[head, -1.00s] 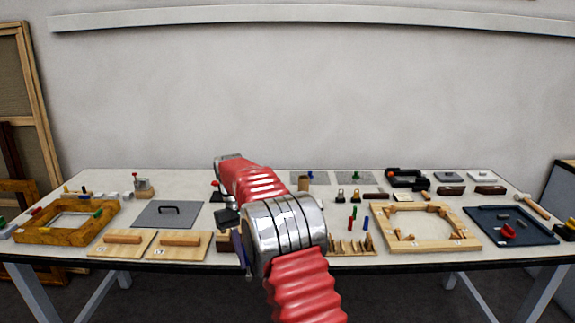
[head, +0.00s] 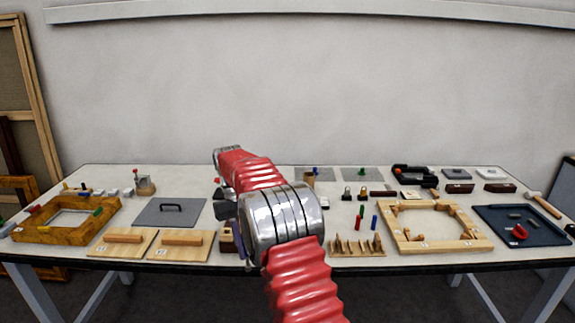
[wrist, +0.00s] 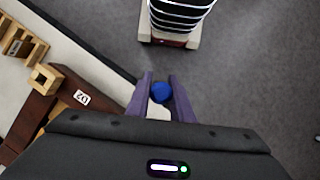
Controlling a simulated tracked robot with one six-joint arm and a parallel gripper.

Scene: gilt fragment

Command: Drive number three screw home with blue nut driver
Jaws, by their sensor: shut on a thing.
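In the wrist view my gripper (wrist: 160,90) has its two purple fingers closed around a rounded blue piece (wrist: 160,93). It looks like the end of the blue nut driver, seen end on; its shaft and tip are hidden. Grey floor shows beyond the fingers, so they reach past the table's front edge. In the head view my arm hides most of the gripper, with only a sliver of purple showing by the front edge. A dark brown block (wrist: 36,112) with a numbered white tag (wrist: 82,98) lies left of the fingers, apart from them. I cannot make out the number three screw.
A pale wooden frame (head: 470,244) with numbered corners lies right of my arm. A spiked wooden rack (head: 357,248) stands between them. Left are two handled boards (head: 125,250), a grey plate (head: 170,218) and an ochre frame (head: 70,234). A dark blue tray (head: 545,238) is far right.

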